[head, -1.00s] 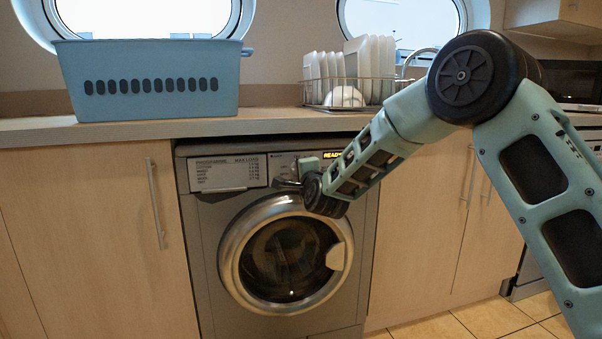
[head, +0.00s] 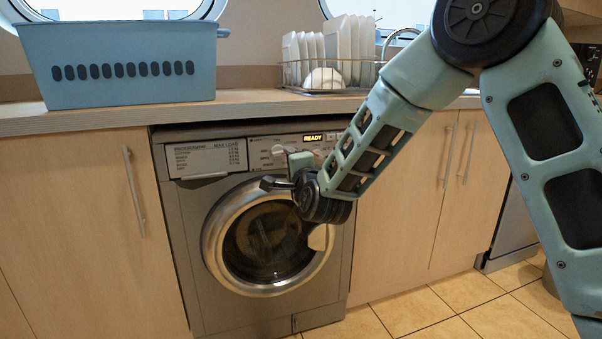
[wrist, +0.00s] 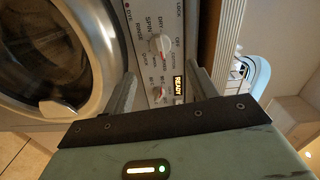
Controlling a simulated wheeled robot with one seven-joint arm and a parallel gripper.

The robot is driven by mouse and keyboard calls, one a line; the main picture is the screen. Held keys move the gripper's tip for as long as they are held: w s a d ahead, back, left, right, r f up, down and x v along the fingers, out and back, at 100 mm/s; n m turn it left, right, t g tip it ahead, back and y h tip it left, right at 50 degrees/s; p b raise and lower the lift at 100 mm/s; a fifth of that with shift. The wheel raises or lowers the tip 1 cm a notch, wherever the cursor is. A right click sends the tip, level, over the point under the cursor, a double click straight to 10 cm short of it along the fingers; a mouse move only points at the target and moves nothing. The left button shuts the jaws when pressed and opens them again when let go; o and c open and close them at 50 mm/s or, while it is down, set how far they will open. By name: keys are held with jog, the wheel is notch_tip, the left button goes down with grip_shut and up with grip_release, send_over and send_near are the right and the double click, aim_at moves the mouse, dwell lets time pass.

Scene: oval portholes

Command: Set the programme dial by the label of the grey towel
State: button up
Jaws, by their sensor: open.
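The washing machine (head: 185,240) stands under the counter, its round door (head: 215,235) shut. A dial (wrist: 160,42) with a red pointer mark, ringed by words such as SPIN and DRY, shows in the wrist view. No grey towel or label is visible.
A printed programme and load chart (head: 208,158) is on the machine's upper left. A blue basket (head: 120,95) and a dish rack (head: 325,75) with white plates stand on the counter (head: 240,105). Cupboards flank the machine; tiled floor (head: 430,315) is clear at right.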

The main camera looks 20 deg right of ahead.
jog(key=s, duration=0.8)
jog(key=shift+p, duration=0.45)
jog(key=s+a+f+n+g+y, duration=0.2)
jog(key=s+a+f+n+g, duration=0.1)
jog(key=s+a+n+g, duration=0.3)
jog(key=s+a+f+n+g+y, duration=0.3)
jog(key=s+a+f+n, duration=0.1)
jog(key=s+a+n, duration=0.25)
jog(key=s+d+f+n+g+h, duration=0.1)
jog(key=s+d+n+g, duration=0.2)
jog(key=s, duration=0.5)
jog(key=s+d+n+g+h, duration=0.1)
jog(key=s+n+g+h, duration=0.15)
jog(key=s+n, duration=0.4)
jog(key=s+d+f+n+g+h, duration=0.1)
jog(key=s+d+n+g, duration=0.15)
jog(key=s, duration=0.65)
notch_tip(320, 180, up, 34)
jog(key=g+p, duration=0.1)
jog(key=p, duration=3.3)
jog(key=shift+a+r, duration=0.15)
jog(key=shift+a, duration=0.1)
jog(key=shift+s, duration=0.1)
